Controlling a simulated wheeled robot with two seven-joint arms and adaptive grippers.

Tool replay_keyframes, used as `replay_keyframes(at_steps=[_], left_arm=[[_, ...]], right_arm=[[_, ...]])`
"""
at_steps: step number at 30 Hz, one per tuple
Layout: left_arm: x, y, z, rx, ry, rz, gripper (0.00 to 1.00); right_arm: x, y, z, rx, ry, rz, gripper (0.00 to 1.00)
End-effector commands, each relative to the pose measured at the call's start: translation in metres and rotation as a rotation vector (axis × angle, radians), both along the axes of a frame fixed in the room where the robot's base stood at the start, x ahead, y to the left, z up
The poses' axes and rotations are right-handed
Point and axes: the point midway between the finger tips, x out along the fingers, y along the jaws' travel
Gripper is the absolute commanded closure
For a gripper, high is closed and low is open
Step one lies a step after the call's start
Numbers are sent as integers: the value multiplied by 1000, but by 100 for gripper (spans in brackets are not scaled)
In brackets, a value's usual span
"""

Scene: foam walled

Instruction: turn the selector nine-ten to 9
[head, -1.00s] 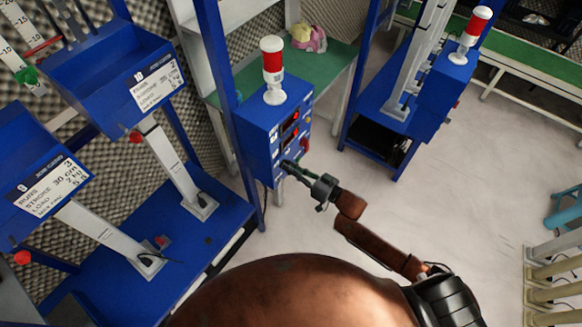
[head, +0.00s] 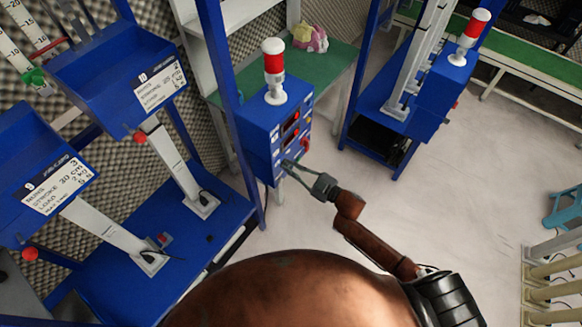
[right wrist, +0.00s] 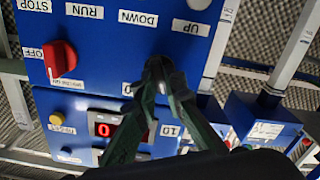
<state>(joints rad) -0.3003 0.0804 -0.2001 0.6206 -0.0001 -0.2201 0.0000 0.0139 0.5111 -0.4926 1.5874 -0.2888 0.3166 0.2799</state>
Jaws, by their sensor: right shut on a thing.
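The selector nine-ten is on the front of the blue control box (head: 258,128), hidden behind my fingertips. My right gripper (head: 288,164) reaches the lower part of this panel from the right. In the right wrist view its fingertips (right wrist: 161,72) are together, shut on the small knob at the panel, which they cover. A label reading 10 (right wrist: 171,130) shows beside the fingers, and a small label (right wrist: 127,88) to their left is hard to read. The knob's pointing direction is hidden. My left gripper is not in view.
In the upside-down right wrist view, a red knob (right wrist: 62,60) with an OFF label, a yellow button (right wrist: 55,120) and a red digital display (right wrist: 104,129) are near. A red-white lamp (head: 273,70) tops the box.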

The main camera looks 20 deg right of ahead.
Motion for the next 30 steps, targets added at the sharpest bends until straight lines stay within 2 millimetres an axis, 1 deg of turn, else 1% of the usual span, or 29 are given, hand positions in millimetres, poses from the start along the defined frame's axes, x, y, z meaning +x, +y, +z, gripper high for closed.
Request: replay_keyframes(at_steps=[9, 23, 24, 30], left_arm=[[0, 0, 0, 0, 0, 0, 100], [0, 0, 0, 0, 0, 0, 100], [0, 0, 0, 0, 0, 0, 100], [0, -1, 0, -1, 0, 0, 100]], right_arm=[[0, 0, -1, -76, -60, 0, 100], [-1, 0, -1, -87, -67, 0, 100], [-1, 0, -1, -87, -67, 0, 89], [0, 0, -1, -86, -67, 1, 75]])
